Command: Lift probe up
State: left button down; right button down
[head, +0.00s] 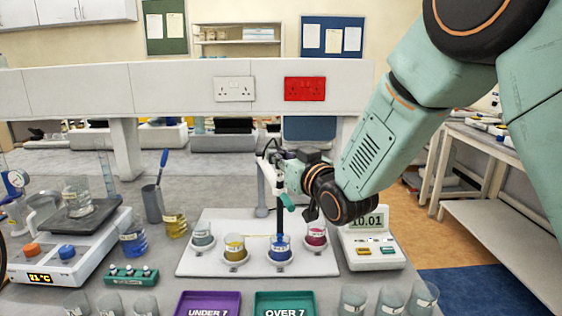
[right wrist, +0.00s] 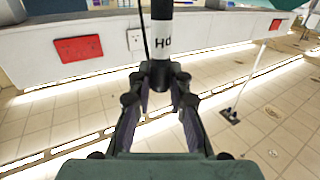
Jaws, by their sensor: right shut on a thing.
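The probe (head: 280,219) is a thin dark upright rod with a pale band. In the right wrist view its white band with dark letters (right wrist: 160,99) shows upside down. My right gripper (head: 287,199) is shut on the probe's upper part; its fingers close around it in the right wrist view (right wrist: 159,76). The probe's lower end is at the mouth of the blue-liquid beaker (head: 280,250); I cannot tell how deep it reaches. The meter (head: 370,245) right of the beakers reads 10.01. My left gripper is not in view.
A probe stand (head: 262,190) is close behind. Purple (head: 208,302) and green (head: 285,302) trays lie in front. A hotplate (head: 65,250) stands left.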

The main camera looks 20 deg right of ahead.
notch_tip(320, 180, up, 5)
jog(key=shift+w+f+p, duration=0.1)
jog(key=shift+f+p, duration=0.1)
jog(key=shift+p, duration=0.9)
jog(key=shift+r, duration=0.1)
jog(key=c, duration=1.7)
grip_release()
jog(key=o, duration=0.5)
jog(key=shift+w+f, duration=0.1)
jog(key=shift+f, duration=0.1)
jog(key=v, duration=1.2)
